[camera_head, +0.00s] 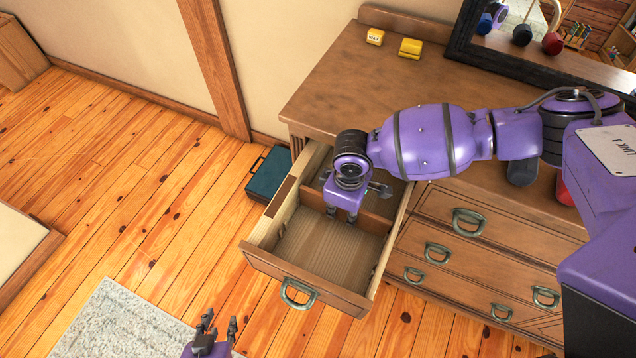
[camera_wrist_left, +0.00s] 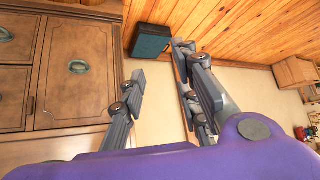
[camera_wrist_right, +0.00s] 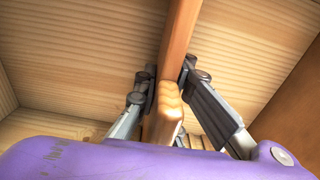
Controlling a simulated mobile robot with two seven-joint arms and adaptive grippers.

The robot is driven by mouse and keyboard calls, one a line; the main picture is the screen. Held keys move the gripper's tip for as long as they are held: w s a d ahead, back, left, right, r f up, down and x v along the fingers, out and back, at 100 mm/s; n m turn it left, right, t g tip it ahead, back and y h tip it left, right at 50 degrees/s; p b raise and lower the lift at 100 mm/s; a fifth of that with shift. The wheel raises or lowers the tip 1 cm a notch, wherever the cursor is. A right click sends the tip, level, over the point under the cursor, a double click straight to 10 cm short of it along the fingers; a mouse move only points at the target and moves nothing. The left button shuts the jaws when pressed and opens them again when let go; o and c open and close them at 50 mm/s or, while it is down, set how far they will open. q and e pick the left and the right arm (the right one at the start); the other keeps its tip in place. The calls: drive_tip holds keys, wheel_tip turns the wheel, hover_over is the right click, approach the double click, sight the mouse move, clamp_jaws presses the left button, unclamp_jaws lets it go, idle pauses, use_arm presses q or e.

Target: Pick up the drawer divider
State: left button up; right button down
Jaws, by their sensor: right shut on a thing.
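The drawer divider (camera_head: 374,224) is a thin brown wooden board standing across the inside of the open drawer (camera_head: 312,293). In the right wrist view the divider (camera_wrist_right: 180,42) runs up between the two fingers. My right gripper (camera_head: 342,216) reaches down into the drawer and is shut on the divider's upper edge. A bumpy tan piece (camera_wrist_right: 168,97) shows at the divider's near end, between the fingers. My left gripper (camera_head: 218,328) is low, in front of the drawer, apart from it. Its fingers are spread and empty in the left wrist view (camera_wrist_left: 160,95).
The dresser (camera_head: 330,80) has more closed drawers (camera_head: 466,222) at the right. A teal case (camera_head: 268,173) stands on the floor beside it.

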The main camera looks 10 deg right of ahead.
drive_tip(key=shift+r, duration=0.1)
wheel_tip(320, 180, up, 16)
drive_tip(key=shift+r+p, duration=0.2)
drive_tip(key=shift+p, duration=0.5)
drive_tip(key=shift+r, duration=0.7)
